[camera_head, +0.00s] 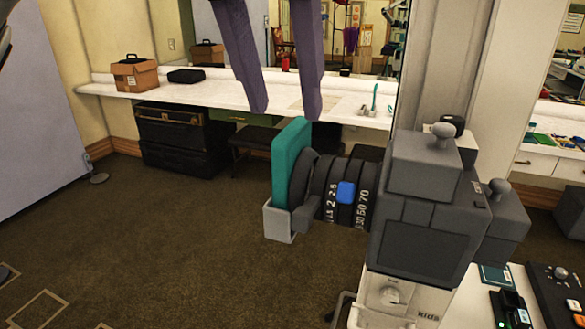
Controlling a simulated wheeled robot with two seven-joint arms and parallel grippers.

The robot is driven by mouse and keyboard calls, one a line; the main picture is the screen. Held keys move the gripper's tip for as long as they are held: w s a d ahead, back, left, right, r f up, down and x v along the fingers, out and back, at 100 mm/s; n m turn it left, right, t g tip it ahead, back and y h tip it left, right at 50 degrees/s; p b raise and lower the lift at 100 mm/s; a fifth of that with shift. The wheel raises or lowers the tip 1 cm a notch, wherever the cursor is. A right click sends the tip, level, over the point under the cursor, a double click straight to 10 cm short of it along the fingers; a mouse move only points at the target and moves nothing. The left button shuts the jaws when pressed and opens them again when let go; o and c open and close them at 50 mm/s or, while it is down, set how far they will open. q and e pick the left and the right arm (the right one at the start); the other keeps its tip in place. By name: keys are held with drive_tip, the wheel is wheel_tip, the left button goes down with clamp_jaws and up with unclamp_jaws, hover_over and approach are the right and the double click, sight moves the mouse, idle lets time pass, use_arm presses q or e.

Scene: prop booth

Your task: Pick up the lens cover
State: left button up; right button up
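The lens cover (285,165) is a teal, flat, upright slab at the front of the camera's dark lens (335,188). Its lower end meets a small grey holder (279,222); I cannot tell whether it touches the lens. The grey camera (428,232) stands to the right. My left gripper (283,112) comes down from the top with two purple fingers spread apart. It is open and empty, with its fingertips near the cover's top edge; the remaining gap in depth is hard to tell. My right gripper is not in view.
A white counter (225,92) runs along the back wall, with a cardboard box (135,74) and a black case (187,76) on it. Dark trunks (180,140) stand below. A control panel (560,290) is at the lower right. The carpet at left is mostly clear.

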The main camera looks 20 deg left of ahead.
sight(293, 126)
use_arm(q)
drive_tip(key=shift+x, duration=2)
drive_tip(key=shift+w+r, duration=0.1)
drive_tip(key=shift+w, duration=0.05)
clamp_jaws()
drive_tip(key=shift+r, duration=0.15)
